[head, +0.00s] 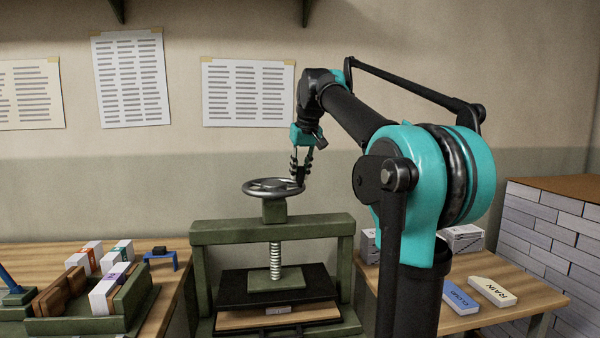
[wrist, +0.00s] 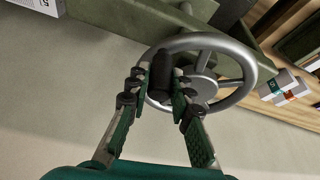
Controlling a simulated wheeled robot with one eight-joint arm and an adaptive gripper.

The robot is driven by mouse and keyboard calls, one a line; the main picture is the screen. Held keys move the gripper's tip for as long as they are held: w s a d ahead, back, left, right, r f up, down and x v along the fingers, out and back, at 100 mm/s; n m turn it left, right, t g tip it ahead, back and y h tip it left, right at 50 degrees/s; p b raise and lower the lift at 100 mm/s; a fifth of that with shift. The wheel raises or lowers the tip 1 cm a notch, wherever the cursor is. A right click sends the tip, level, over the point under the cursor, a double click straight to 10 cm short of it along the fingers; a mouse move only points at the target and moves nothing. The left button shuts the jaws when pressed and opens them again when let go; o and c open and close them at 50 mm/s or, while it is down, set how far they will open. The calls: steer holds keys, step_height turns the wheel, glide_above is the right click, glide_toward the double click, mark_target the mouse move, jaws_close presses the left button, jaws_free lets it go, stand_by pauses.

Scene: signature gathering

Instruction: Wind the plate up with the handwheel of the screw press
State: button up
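The screw press (head: 340,233) has a green frame with a grey handwheel (head: 262,187) on top. The handwheel also shows in the wrist view (wrist: 250,80), with a black upright handle (wrist: 160,72) on its rim. My gripper (head: 301,164) reaches down to the rim's right side. In the wrist view, the fingers (wrist: 158,92) stand close against both sides of the handle; exact contact is hard to see.
A wooden table at left holds a green tray (head: 70,326) with white boxes and a small blue stand (head: 160,258). At right, a table bears blue and cream labelled blocks (head: 492,291). The wall is behind the press.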

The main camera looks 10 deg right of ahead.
jaws_close()
